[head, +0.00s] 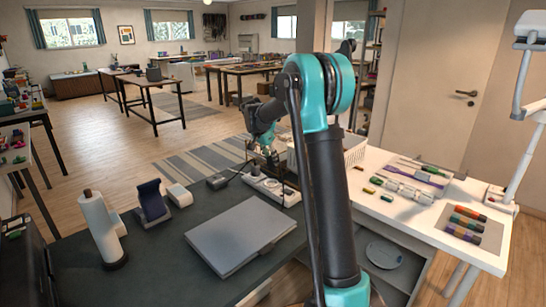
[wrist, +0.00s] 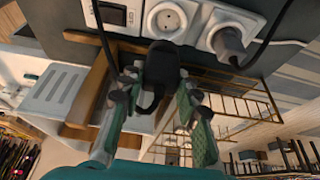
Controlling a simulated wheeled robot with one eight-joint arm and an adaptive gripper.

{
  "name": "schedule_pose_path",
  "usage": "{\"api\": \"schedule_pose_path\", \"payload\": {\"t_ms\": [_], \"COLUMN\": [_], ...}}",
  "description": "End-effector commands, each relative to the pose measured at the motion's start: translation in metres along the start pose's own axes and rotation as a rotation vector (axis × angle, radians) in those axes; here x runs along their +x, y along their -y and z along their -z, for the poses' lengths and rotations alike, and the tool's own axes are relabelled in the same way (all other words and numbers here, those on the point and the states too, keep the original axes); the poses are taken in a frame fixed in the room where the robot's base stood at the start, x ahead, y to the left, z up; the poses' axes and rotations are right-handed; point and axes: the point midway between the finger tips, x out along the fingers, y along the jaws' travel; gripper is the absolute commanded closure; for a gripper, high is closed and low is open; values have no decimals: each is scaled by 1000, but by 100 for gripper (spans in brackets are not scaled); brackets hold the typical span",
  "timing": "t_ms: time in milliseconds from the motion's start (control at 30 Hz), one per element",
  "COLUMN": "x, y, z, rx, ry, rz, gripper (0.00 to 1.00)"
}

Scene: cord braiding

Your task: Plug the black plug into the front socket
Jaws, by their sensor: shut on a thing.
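My gripper (wrist: 157,100) is shut on the black plug (wrist: 160,72), which sits between its green fingers in the wrist view. The white socket strip (wrist: 190,38) lies just beyond the plug. One round socket (wrist: 168,20) on it is empty, and a grey plug (wrist: 228,42) with a black cord fills the one to its right. The held plug looks apart from the empty socket, but the exact gap is hard to judge. In the head view my gripper (head: 266,158) is above the strip (head: 272,190) at the dark table's far edge. The plug is too small to make out there.
A grey closed laptop (head: 240,236) lies on the dark table (head: 170,265). A phone stand (head: 152,202), a white box (head: 180,195), a small dark box (head: 217,181) and a paper roll (head: 103,230) stand left of it. A white basket (head: 354,152) is behind my arm.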

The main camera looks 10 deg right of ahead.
Motion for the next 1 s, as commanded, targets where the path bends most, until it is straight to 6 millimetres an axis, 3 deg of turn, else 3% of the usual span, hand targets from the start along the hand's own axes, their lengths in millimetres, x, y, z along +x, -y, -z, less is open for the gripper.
{"api": "schedule_pose_path", "payload": {"t_ms": [700, 1000], "x": [51, 60], "y": [0, 0], "z": [-20, -25], "rx": [2, 2], "ry": [0, 0], "rz": [-1, -1], "gripper": [97, 97]}}
